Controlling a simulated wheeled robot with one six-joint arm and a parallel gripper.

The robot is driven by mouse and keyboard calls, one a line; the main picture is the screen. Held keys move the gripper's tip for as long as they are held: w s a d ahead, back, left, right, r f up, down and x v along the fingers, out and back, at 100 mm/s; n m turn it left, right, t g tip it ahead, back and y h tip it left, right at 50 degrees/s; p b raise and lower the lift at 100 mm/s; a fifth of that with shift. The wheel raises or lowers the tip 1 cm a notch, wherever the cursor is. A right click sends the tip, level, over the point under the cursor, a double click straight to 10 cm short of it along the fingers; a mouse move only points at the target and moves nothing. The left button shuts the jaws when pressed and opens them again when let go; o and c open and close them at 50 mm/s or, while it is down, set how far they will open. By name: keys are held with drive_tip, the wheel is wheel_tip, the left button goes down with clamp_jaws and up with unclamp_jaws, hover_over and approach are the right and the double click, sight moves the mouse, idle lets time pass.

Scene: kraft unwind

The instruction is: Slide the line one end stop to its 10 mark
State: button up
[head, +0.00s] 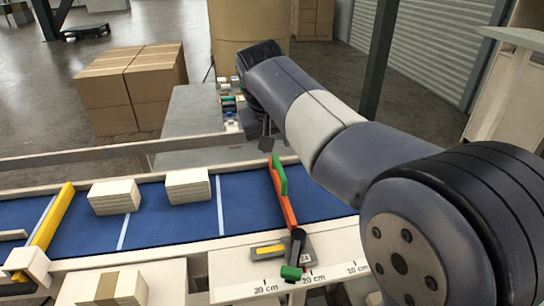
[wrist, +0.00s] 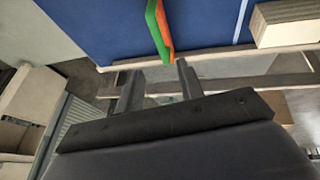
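The end stop (head: 287,208) is an orange bar with a green plate (head: 279,176), set across the blue conveyor belt. Its near end carries a dark clamp with a green tip (head: 292,272), over the printed scale (head: 335,273) between the 30 cm and 20 cm marks, nearer 20. The 10 cm mark is further right. My gripper (wrist: 158,70) is open and empty in the wrist view, with the stop's green and orange end (wrist: 159,30) just beyond the fingertips, apart from them. In the head view my gripper (head: 267,143) is small and dark at the belt's far side.
Stacks of pale boards (head: 188,186) (head: 115,196) lie on the belt left of the stop. A yellow bar (head: 52,218) crosses the belt further left. A far rail (head: 130,149) runs behind the belt. The belt right of the stop is clear where visible; my arm hides part.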

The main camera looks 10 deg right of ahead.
sight(279, 167)
drive_tip(key=x, duration=1)
drive_tip(key=shift+f+p, duration=0.25)
drive_tip(key=shift+p, duration=0.15)
drive_tip(key=shift+c, duration=0.6)
clamp_jaws()
